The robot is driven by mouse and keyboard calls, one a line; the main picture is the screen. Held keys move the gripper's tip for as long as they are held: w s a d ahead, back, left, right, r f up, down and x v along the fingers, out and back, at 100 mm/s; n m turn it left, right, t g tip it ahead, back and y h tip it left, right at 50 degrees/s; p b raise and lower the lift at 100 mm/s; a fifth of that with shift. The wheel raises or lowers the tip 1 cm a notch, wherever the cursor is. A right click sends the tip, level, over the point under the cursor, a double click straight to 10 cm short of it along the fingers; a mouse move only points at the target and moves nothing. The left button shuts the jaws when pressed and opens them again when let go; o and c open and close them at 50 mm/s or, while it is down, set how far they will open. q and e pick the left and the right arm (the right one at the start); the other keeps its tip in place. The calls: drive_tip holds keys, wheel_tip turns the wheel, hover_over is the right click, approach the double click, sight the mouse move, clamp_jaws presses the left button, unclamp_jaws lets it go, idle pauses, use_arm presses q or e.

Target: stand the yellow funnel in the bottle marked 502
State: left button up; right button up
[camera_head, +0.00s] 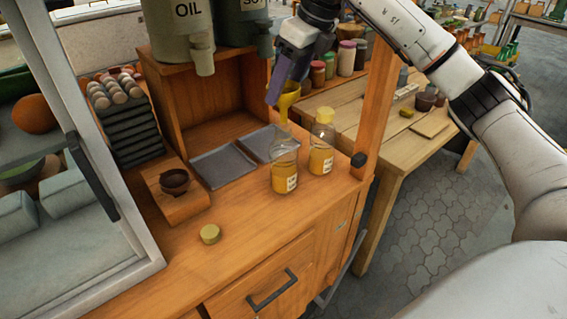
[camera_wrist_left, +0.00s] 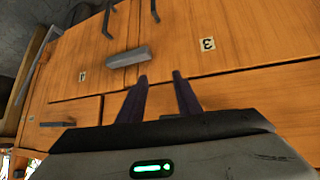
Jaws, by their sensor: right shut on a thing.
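My right gripper (camera_head: 278,88) is shut on the yellow funnel (camera_head: 289,97), holding it spout down above the counter. An uncapped clear bottle (camera_head: 285,170) with amber contents stands upright below the funnel. The spout is close over its mouth; I cannot tell whether the tip is inside. A similar bottle (camera_head: 321,147) with a yellow cap stands just right and behind. Both labels are too small to read, so I cannot tell which is 502. My left gripper (camera_wrist_left: 160,77) shows in the left wrist view, open and empty in front of the drawers.
A yellowish round cap (camera_head: 210,234) lies on the wooden counter (camera_head: 240,210). Dark trays (camera_head: 222,166) and a small brown bowl (camera_head: 175,181) on a block are left of the bottles. A wooden post (camera_head: 376,100) rises close on the right. The front counter is mostly clear.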

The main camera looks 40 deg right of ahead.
sight(286, 100)
drive_tip(key=shift+f, duration=0.25)
idle(0.5)
drive_tip(key=shift+f, duration=0.25)
idle(0.3)
drive_tip(key=shift+f+b, duration=0.4)
drive_tip(key=shift+f, duration=0.1)
drive_tip(key=shift+f, duration=0.25)
idle(0.4)
drive_tip(key=shift+f+b, duration=0.35)
drive_tip(key=shift+f, duration=0.25)
drive_tip(key=o, duration=1.1)
